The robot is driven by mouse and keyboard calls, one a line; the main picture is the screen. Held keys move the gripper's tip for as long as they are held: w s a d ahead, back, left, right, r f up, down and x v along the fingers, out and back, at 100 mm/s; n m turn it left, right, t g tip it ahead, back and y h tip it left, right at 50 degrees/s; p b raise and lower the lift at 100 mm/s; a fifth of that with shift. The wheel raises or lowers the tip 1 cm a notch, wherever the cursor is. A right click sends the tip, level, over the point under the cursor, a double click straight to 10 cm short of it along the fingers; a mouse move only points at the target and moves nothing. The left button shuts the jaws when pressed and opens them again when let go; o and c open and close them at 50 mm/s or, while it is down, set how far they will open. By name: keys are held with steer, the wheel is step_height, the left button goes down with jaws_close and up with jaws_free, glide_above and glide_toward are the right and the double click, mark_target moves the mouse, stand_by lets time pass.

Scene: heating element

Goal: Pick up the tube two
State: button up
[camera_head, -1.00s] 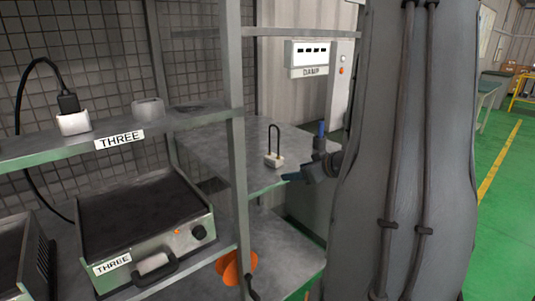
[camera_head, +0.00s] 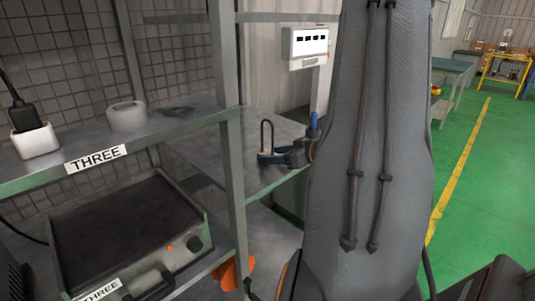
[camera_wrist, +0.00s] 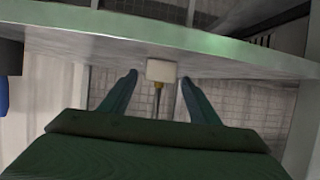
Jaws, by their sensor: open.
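A small tube, a thin dark upright loop (camera_head: 262,136) on a pale block base, stands on the grey shelf past the metal post in the head view. No number shows on it. In the wrist view its white base (camera_wrist: 161,70) and a thin rod lie between my two fingers. My gripper (camera_head: 271,157) is at the tube's base in the head view, its fingers partly covering the base. In the wrist view my gripper (camera_wrist: 158,80) is open, with a gap on each side of the base. I cannot tell whether a finger touches it.
A metal post (camera_head: 228,170) stands left of the tube. Nearer left are a shelf labelled THREE (camera_head: 95,158), a pale ring-like block (camera_head: 126,115), a plugged white block (camera_head: 34,140) and a hotplate (camera_head: 125,230). The green floor (camera_head: 490,180) at right is open.

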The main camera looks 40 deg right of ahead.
steer(key=shift+x, duration=1.4)
steer(key=shift+s, duration=0.1)
steer(key=shift+c, duration=0.4)
steer(key=c, duration=1.1)
steer(key=shift+c, duration=0.4)
steer(key=shift+d+r, duration=0.1)
